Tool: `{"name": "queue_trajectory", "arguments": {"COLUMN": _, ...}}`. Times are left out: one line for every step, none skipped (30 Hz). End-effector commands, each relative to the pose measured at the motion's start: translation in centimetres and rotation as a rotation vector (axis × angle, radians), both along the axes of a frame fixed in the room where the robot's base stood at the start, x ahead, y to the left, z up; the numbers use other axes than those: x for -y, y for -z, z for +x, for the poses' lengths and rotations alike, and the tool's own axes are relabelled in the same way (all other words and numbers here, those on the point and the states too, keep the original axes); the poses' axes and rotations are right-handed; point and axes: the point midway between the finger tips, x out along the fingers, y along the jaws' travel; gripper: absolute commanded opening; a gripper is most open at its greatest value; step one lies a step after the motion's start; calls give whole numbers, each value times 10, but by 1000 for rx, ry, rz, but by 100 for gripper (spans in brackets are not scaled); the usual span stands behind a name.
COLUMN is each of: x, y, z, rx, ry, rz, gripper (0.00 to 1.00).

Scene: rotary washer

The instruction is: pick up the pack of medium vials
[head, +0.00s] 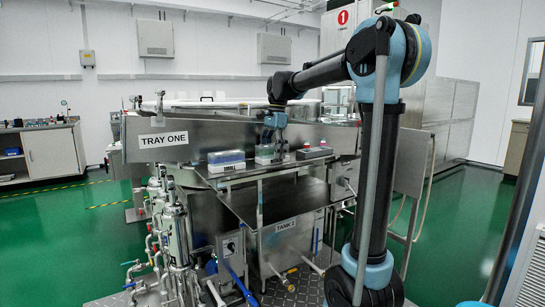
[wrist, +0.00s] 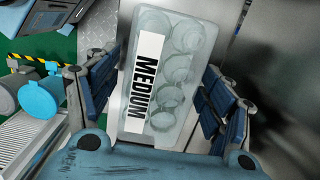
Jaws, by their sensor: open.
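The pack of medium vials (wrist: 178,92) is a clear box of round vials with a white label reading MEDIUM. In the wrist view it lies between the two spread fingers of my gripper (wrist: 155,92). A gap shows between the pack and the right finger; the left finger is close beside it, and contact is unclear. In the head view my gripper (head: 273,132) points down over the middle pack (head: 264,157) on the metal shelf (head: 290,167), partly hiding it. My gripper is open.
Another clear pack (head: 226,165) stands on the shelf to the left and a grey pack (head: 314,153) to the right. A steel panel marked TRAY ONE (head: 200,140) rises behind the shelf. A tank marked TANK 2 (head: 287,240) sits below.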

Motion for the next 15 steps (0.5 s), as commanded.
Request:
{"name": "queue_trajectory", "arguments": {"x": 0, "y": 3, "z": 0, "rx": 0, "ry": 0, "rz": 0, "gripper": 74}}
{"name": "queue_trajectory", "arguments": {"x": 0, "y": 4, "z": 0, "rx": 0, "ry": 0, "rz": 0, "gripper": 74}}
{"name": "queue_trajectory", "arguments": {"x": -1, "y": 5, "z": 0, "rx": 0, "ry": 0, "rz": 0, "gripper": 74}}
{"name": "queue_trajectory", "arguments": {"x": -1, "y": 6, "z": 0, "rx": 0, "ry": 0, "rz": 0, "gripper": 74}}
{"name": "queue_trajectory", "arguments": {"x": -1, "y": 6, "z": 0, "rx": 0, "ry": 0, "rz": 0, "gripper": 74}}
{"name": "queue_trajectory", "arguments": {"x": -1, "y": 6, "z": 0, "rx": 0, "ry": 0, "rz": 0, "gripper": 74}}
{"name": "queue_trajectory", "arguments": {"x": -1, "y": 6, "z": 0, "rx": 0, "ry": 0, "rz": 0, "gripper": 74}}
{"name": "queue_trajectory", "arguments": {"x": -1, "y": 6, "z": 0, "rx": 0, "ry": 0, "rz": 0, "gripper": 74}}
{"name": "queue_trajectory", "arguments": {"x": -1, "y": 6, "z": 0, "rx": 0, "ry": 0, "rz": 0, "gripper": 74}}
{"name": "queue_trajectory", "arguments": {"x": -1, "y": 6, "z": 0, "rx": 0, "ry": 0, "rz": 0, "gripper": 70}}
{"name": "queue_trajectory", "arguments": {"x": -1, "y": 6, "z": 0, "rx": 0, "ry": 0, "rz": 0, "gripper": 63}}
{"name": "queue_trajectory", "arguments": {"x": -1, "y": 6, "z": 0, "rx": 0, "ry": 0, "rz": 0, "gripper": 54}}
{"name": "queue_trajectory", "arguments": {"x": -1, "y": 6, "z": 0, "rx": 0, "ry": 0, "rz": 0, "gripper": 47}}
{"name": "queue_trajectory", "arguments": {"x": -1, "y": 6, "z": 0, "rx": 0, "ry": 0, "rz": 0, "gripper": 40}}
{"name": "queue_trajectory", "arguments": {"x": -1, "y": 6, "z": 0, "rx": 0, "ry": 0, "rz": 0, "gripper": 31}}
